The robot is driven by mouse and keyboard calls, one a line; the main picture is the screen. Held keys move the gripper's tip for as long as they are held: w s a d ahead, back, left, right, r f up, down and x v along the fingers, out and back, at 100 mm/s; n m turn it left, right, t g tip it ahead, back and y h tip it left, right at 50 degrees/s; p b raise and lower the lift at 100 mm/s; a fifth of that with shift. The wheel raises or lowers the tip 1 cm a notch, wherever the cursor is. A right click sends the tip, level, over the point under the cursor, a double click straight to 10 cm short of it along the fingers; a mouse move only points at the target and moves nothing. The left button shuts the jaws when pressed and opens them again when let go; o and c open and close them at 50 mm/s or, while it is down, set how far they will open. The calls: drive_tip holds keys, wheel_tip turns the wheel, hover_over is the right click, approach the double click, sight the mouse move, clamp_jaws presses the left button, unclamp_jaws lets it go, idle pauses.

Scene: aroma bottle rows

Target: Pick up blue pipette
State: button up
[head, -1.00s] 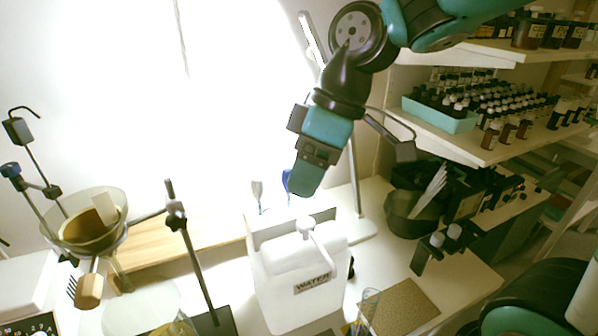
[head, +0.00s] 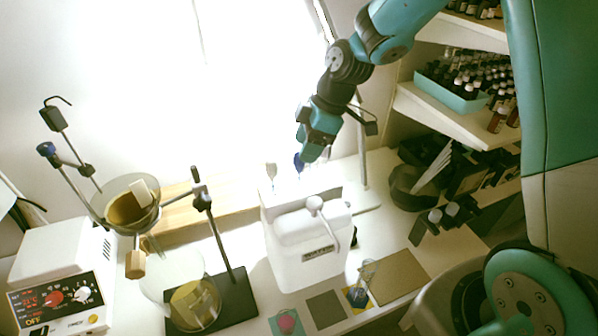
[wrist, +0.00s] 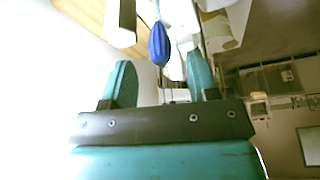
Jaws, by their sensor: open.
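The blue pipette (head: 299,162) stands behind the white water container, its blue bulb at the top. In the wrist view its blue bulb (wrist: 158,44) hangs in the gap between the two teal fingers, beyond their tips and a little left of the middle. My gripper (head: 308,150) is beside the bulb in the head view and overlaps it in part. In the wrist view my gripper (wrist: 160,80) is open with nothing between its fingers. I cannot tell exactly how far the bulb is from the fingertips.
A paler pipette (head: 271,172) stands left of the blue one. The white water container (head: 305,250) is in front. A metal stand rod (head: 362,150) rises close on the right. A lab stand with a bowl (head: 130,208) is at left. Shelves of bottles (head: 460,90) are at right.

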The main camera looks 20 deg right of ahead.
sight(297, 167)
drive_tip(key=shift+p+x, duration=1.3)
drive_tip(key=shift+x, duration=1.4)
drive_tip(key=shift+r, duration=0.1)
drive_tip(key=c, duration=0.7)
